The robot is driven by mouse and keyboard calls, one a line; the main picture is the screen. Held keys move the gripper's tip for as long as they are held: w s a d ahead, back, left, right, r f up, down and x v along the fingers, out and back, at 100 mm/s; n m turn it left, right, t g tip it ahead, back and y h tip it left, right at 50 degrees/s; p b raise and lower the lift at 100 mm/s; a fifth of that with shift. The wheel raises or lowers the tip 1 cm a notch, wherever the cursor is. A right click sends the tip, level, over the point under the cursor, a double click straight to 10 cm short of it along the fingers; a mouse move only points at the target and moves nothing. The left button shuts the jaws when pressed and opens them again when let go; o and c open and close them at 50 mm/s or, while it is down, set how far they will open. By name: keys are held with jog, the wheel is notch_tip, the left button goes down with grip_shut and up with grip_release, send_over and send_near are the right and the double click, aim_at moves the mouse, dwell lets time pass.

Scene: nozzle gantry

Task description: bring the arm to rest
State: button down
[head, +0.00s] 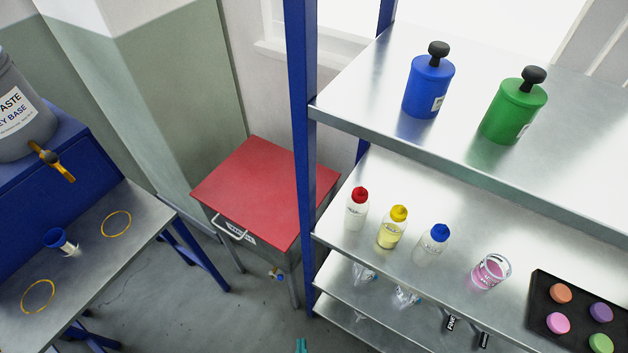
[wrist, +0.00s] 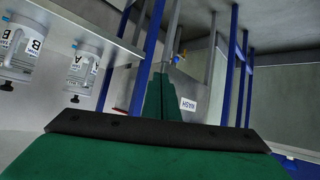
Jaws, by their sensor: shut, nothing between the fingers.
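My gripper (wrist: 167,82) shows in the wrist view as two green fingers pressed together, with nothing between them. The wide green body and dark bar of my gripper fill the bottom of that view. The fingers are in open air, with posts and a white label reading WASH behind them. In the head view only a small teal tip shows at the bottom edge, probably part of my gripper; the rest of my arm is out of that view.
A blue-posted metal shelf (head: 372,110) stands at right, bearing blue (head: 429,86) and green (head: 513,111) pump containers, with capped bottles below. A red-topped cabinet (head: 255,190) stands behind. A metal bench (head: 95,270) is at left. Grey floor (head: 160,300) lies clear between.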

jog(key=s+d+r+m+t, duration=0.1)
jog(key=s+r+t, duration=0.1)
jog(key=r, duration=0.8)
jog(key=s+d+r+m+t+h, duration=0.1)
jog(key=s+d+r+t, duration=0.1)
jog(key=r, duration=0.8)
jog(key=shift+s+d, duration=0.15)
jog(key=shift+s, duration=0.65)
